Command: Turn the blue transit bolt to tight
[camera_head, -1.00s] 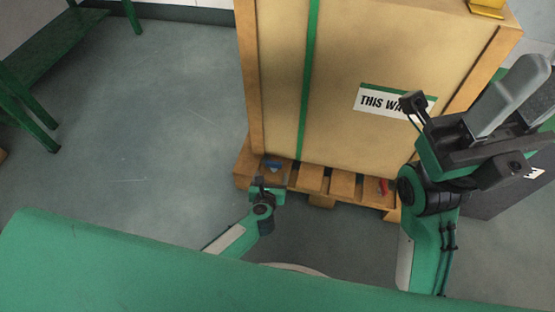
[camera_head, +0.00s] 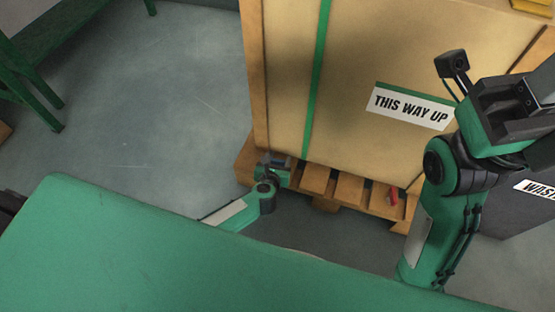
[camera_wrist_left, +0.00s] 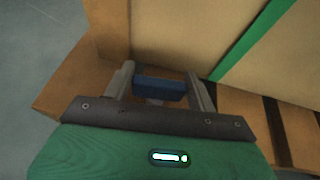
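The blue transit bolt (camera_wrist_left: 160,88) sits at the left end of the pallet, close against the foot of the crate. In the left wrist view its blue bar lies crosswise between the two fingers of my left gripper (camera_wrist_left: 160,84). A gap shows between the bar and each finger, so the fingers are open around it. In the head view my left gripper (camera_head: 274,163) is at the pallet's left corner and mostly hides the bolt. My right gripper's body (camera_head: 510,105) is raised at the right of the head view; its fingers are out of the picture.
The tall crate (camera_head: 345,70), with a "THIS WAY UP" label (camera_head: 410,106) and green strap (camera_head: 318,75), stands on the wooden pallet (camera_head: 315,180). A red part (camera_head: 393,196) sits on the pallet's right. A dark case (camera_head: 510,205) stands at right.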

